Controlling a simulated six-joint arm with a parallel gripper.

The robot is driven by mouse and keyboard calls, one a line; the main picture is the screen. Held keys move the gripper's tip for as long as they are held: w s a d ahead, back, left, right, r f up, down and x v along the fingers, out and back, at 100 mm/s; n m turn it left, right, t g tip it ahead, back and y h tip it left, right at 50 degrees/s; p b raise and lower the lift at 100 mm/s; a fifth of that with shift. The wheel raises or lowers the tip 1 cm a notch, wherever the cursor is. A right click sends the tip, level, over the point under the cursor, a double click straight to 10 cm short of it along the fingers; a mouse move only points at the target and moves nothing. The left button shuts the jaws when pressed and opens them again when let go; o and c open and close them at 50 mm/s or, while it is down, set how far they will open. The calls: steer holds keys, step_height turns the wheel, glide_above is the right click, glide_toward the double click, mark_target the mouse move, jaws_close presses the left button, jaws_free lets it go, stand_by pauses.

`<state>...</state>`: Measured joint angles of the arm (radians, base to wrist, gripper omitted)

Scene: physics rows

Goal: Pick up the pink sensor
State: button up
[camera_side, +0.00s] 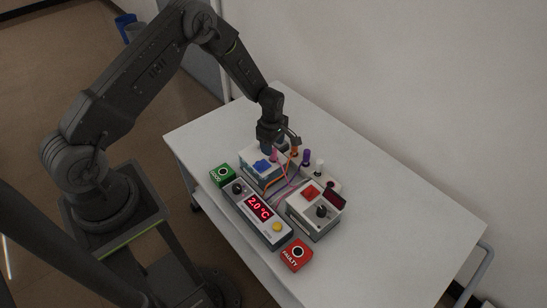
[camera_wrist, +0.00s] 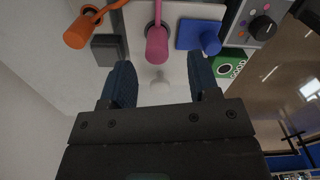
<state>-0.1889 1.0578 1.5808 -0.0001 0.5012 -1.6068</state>
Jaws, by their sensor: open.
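The pink sensor (camera_wrist: 157,42) hangs from a pink cable in the wrist view, in front of a white panel and between my two fingers' lines. In the side view the pink sensor (camera_side: 274,155) is a small pink spot just below my gripper (camera_side: 279,140). In the wrist view my gripper (camera_wrist: 161,82) is open, with one dark blue finger on each side and nothing between them. The sensor's far end appears a little beyond the fingertips; I cannot tell the exact gap.
The side view shows a purple sensor (camera_side: 306,157), a display box (camera_side: 258,208), a green button (camera_side: 222,174) and a red FAULTY button (camera_side: 297,254). The table's right part is clear.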

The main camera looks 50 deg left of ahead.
mark_target(274, 150)
step_height(274, 150, down, 5)
steer(key=shift+w+d+r, duration=0.1)
steer(key=shift+w, duration=0.05)
steer(key=c, duration=1)
